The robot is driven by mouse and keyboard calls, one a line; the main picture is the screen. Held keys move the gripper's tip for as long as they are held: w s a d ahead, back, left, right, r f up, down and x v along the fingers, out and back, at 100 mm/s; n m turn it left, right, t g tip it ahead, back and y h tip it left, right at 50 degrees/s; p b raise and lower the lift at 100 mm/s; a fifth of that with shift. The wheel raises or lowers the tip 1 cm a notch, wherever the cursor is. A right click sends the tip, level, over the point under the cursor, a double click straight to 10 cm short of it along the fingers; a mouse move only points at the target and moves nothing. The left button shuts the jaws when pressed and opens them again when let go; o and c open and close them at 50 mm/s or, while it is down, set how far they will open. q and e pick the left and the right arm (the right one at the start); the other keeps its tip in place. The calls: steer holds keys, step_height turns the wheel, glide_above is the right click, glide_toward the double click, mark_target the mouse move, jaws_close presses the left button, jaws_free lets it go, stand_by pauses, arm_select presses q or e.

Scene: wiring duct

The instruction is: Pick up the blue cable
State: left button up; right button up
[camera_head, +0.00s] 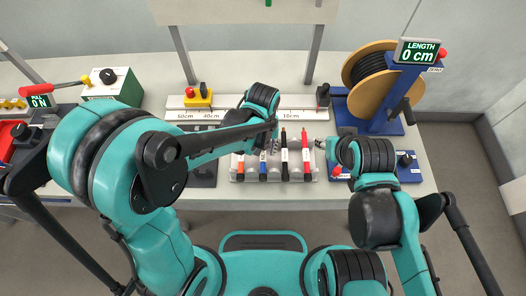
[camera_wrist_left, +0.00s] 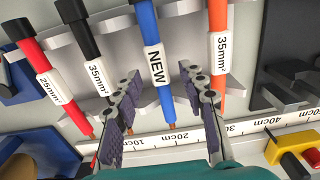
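The blue cable (camera_wrist_left: 146,50) has a black upper end, a white NEW label and a bare copper tip. It rests in a light rack between the black cable and the orange cable; it also shows in the head view (camera_head: 263,169), partly hidden by my left arm. My left gripper (camera_wrist_left: 156,95) is open, one finger on each side of the cable's lower part, with gaps visible. In the head view the left gripper (camera_head: 272,142) is over the rack's rear edge. My right gripper (camera_head: 327,147) is right of the rack; its fingers are too small to judge.
An orange cable (camera_wrist_left: 218,50), a black cable (camera_wrist_left: 90,60) and a red cable (camera_wrist_left: 50,75) lie beside the blue one. A ruler strip (camera_head: 290,114) runs behind the rack. A cable spool (camera_head: 372,74) with a LENGTH display (camera_head: 418,51) stands at the back right.

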arm_select(q)
jaws_close()
steer(key=shift+r, duration=0.15)
